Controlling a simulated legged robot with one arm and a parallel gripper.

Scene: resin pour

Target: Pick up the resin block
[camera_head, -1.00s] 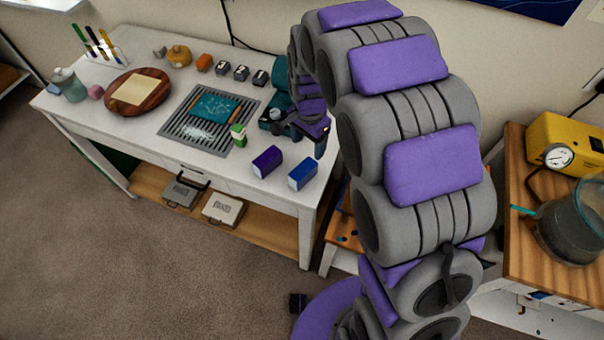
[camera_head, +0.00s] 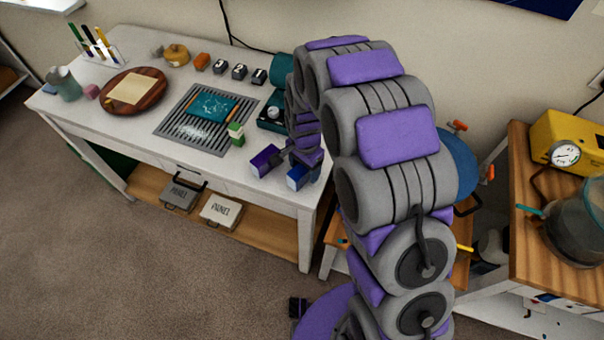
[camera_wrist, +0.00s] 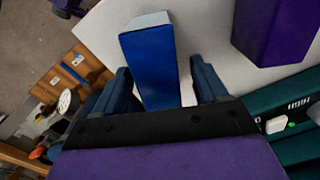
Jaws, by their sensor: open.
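A blue block (camera_head: 298,178) with a pale end stands near the front right corner of the white table. In the wrist view, the blue block (camera_wrist: 150,62) lies between the two fingers of my gripper (camera_wrist: 161,78), with part of it beyond the fingertips. The fingers are open, one on each side of it; whether either touches it I cannot tell. A purple block (camera_head: 265,161) stands just left of it, and shows at the upper right of the wrist view (camera_wrist: 275,28). The task does not say which one is the resin block.
A small green-and-white bottle (camera_head: 236,134) and a grey grate (camera_head: 172,130) lie left of the blocks. A teal device (camera_head: 272,117) stands behind them. The table's front edge is close. A wooden bench with a yellow gauge box (camera_head: 567,142) is at the right.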

